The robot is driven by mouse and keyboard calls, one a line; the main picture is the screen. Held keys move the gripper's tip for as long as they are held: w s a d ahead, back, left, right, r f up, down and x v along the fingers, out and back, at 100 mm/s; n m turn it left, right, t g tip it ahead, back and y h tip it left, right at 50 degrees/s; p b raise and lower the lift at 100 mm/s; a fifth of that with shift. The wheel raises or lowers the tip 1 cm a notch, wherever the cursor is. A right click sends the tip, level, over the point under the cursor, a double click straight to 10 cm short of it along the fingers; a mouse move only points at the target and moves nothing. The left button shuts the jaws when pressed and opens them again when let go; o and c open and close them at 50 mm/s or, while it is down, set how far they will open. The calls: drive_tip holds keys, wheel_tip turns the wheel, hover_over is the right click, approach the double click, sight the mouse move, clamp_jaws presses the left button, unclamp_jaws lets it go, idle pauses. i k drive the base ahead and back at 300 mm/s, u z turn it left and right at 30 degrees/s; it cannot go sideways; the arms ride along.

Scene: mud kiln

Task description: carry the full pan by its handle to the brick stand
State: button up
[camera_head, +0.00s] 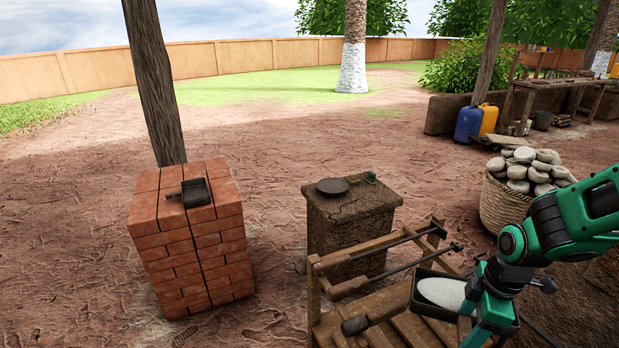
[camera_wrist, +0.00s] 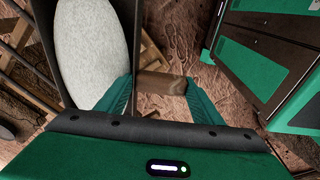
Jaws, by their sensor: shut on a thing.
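The full pan (camera_head: 418,302) is a dark rectangular tray holding a pale grey, speckled mass. It is at the lower right in the head view, over the slatted wooden rack, and at the left in the wrist view (camera_wrist: 139,30). My gripper (camera_head: 472,312) is at the pan's right side. In the wrist view, my gripper's green fingers (camera_wrist: 162,90) are shut on a brown wooden piece, the pan's handle (camera_wrist: 163,84). I cannot tell whether the pan touches the rack. The brick stand (camera_head: 190,251) is a red brick block at the left, with a small dark pan-like piece on its top.
The wooden rack (camera_head: 331,290) holds long-handled tools. Behind it stands a mud kiln (camera_head: 346,225) with a dark round lid (camera_head: 332,186). A basket of stones (camera_head: 505,208) stands at the right. Bare ground lies between the brick stand and the kiln. A post rises behind the stand.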

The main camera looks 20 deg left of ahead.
sight(164, 184)
drive_tip(key=u, duration=0.4)
drive_tip(key=i, duration=0.1)
drive_tip(key=u, duration=1.65)
drive_tip(key=i, duration=3.4)
drive_tip(key=z, duration=0.55)
